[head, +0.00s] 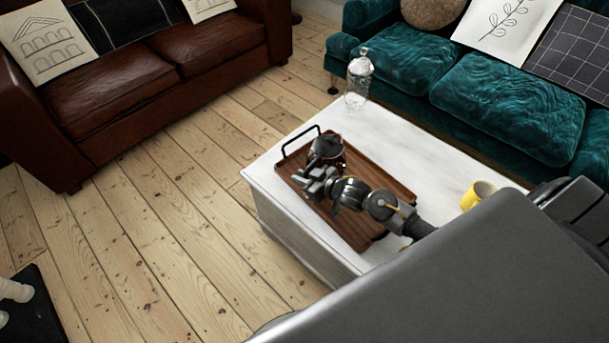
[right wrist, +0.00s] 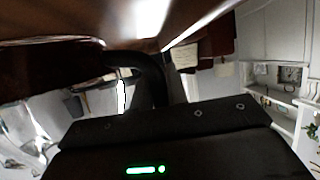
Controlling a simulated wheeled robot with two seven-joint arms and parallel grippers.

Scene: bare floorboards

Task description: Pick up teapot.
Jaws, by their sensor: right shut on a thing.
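The teapot (head: 328,150) is dark and glossy and stands at the far end of a brown wooden tray (head: 372,176) on the white table. My right gripper (head: 322,172) reaches in from the right and is at the near side of the teapot, shut on it. The gripper hides the teapot's lower near side, so I cannot tell exactly which part is held. In the right wrist view a black curved bar (right wrist: 150,75), perhaps the teapot's handle, rises in front of the dark gripper body. My left gripper is not in view.
The white table (head: 425,145) also bears a glass bottle (head: 357,80) at its far corner and a yellow mug (head: 478,195) at the right. A teal sofa (head: 510,105) stands behind it. A brown leather sofa (head: 110,95) is at the left, with bare floorboards between.

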